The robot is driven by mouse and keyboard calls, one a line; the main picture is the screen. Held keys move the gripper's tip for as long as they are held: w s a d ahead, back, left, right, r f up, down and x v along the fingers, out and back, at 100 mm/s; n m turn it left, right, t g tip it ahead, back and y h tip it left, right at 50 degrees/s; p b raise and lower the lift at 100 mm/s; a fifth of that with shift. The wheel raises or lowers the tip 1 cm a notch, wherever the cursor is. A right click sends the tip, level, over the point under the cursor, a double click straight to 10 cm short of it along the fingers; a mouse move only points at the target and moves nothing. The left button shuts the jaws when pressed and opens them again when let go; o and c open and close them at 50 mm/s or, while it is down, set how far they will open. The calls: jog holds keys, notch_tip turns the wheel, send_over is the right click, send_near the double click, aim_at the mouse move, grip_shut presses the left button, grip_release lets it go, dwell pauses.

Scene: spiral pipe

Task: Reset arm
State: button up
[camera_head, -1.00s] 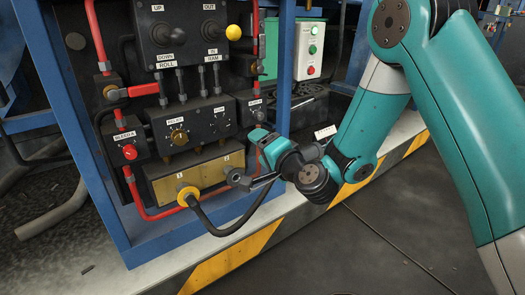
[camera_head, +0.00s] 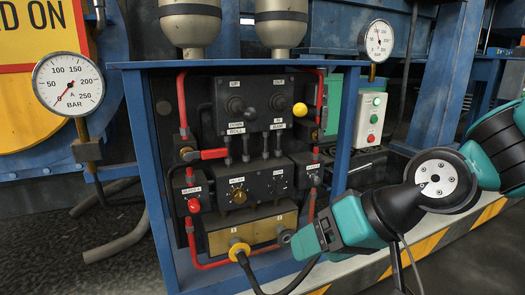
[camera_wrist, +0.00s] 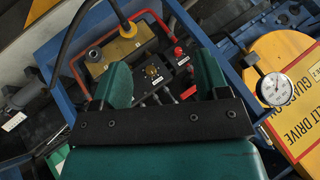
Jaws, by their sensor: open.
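My gripper (camera_head: 298,243) is teal and reaches in from the right in the head view, in front of the lower right of the control panel. In the wrist view my gripper (camera_wrist: 164,78) shows two teal fingers spread apart with nothing held between them. The brass block (camera_head: 222,237) has a black cable with a yellow-ringed plug (camera_head: 238,249) at its left port. A grey round port (camera_head: 284,235) sits at its right end, close to my fingertips in the picture; whether they touch it I cannot tell. The block also shows in the wrist view (camera_wrist: 113,52), beyond the fingers.
A blue frame (camera_head: 151,180) surrounds the panel. Red pipes (camera_head: 182,105), a yellow knob (camera_head: 300,109) and a red knob (camera_head: 193,205) stand out from it. Pressure gauges (camera_head: 69,84) stand at both sides. A button box (camera_head: 370,120) is at the right. Floor at lower right looks clear.

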jog(key=s+d+r+n+g+h+p, duration=0.2)
jog(key=s+d+r, duration=0.1)
jog(key=s, duration=0.3)
jog(key=s+d+r+n+g+h+p, duration=0.1)
jog(key=s+d+r+h+p, duration=0.15)
jog(key=s, duration=0.35)
notch_tip(320, 180, up, 36)
jog(key=p, duration=3.5)
jog(key=shift+w+d+f+y, duration=0.15)
jog(key=shift+w+d+y, duration=0.1)
jog(key=shift+w+y, duration=0.2)
